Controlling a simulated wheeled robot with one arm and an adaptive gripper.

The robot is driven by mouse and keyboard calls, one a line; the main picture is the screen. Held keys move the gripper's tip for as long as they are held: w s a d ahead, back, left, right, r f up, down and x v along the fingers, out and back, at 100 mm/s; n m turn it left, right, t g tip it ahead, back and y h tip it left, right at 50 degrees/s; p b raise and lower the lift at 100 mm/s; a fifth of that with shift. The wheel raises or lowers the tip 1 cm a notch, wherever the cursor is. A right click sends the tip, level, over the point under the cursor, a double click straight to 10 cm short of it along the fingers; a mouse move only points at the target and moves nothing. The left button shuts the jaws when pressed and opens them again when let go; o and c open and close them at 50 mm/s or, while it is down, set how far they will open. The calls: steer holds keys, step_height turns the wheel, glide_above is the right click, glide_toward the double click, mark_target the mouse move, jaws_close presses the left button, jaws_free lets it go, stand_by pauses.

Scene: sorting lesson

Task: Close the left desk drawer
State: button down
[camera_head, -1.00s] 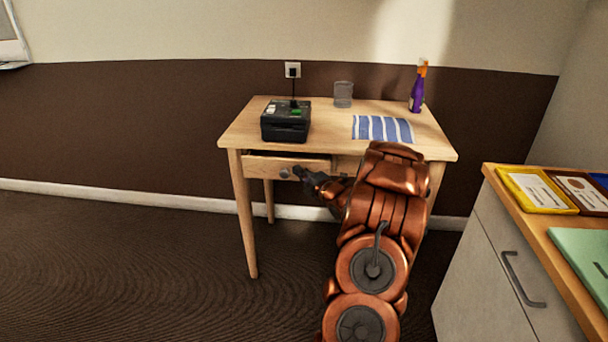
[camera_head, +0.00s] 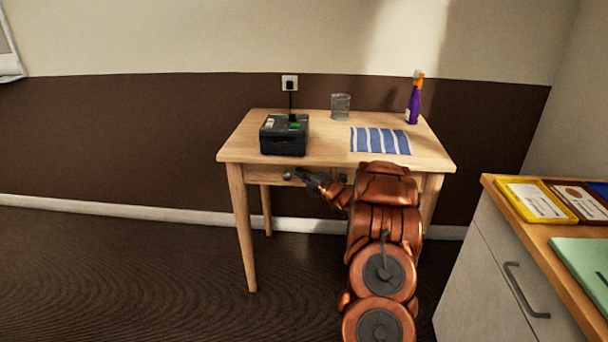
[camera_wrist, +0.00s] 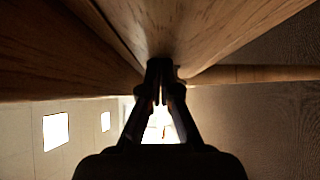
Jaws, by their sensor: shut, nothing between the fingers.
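The wooden desk (camera_head: 322,158) stands against the wall. Its left drawer (camera_head: 265,174) is under the left half of the top, with a round grey knob (camera_head: 287,176). The drawer front looks flush or nearly flush with the desk frame; a small leftover gap cannot be told at this size. My gripper (camera_head: 299,173) is shut and empty, at the drawer front just right of the knob. In the wrist view the shut fingers (camera_wrist: 160,64) point at close wooden surfaces; whether they touch cannot be told. My arm hides much of the desk's right front.
On the desk are a black device (camera_head: 284,137), a glass (camera_head: 340,106), a striped blue cloth (camera_head: 380,141) and a purple spray bottle (camera_head: 413,103). A cabinet (camera_head: 490,275) with trays (camera_head: 531,216) stands at right. The floor at left is clear.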

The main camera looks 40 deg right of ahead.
steer(key=shift+w+r, duration=0.2)
steer(key=shift+r, duration=0.3)
steer(key=shift+s+a+f+b, duration=0.25)
steer(key=shift+f+b, duration=0.1)
steer(key=shift+b, duration=0.3)
steer(key=shift+s+a+b, duration=0.2)
steer(key=shift+s+b, duration=0.05)
steer(key=shift+b, duration=0.05)
steer(key=shift+s+a+f+b, duration=0.2)
steer(key=shift+s+a+b, duration=0.8)
steer(key=s+p, duration=0.1)
steer(key=s, duration=0.9)
steer(key=shift+s+r, duration=0.1)
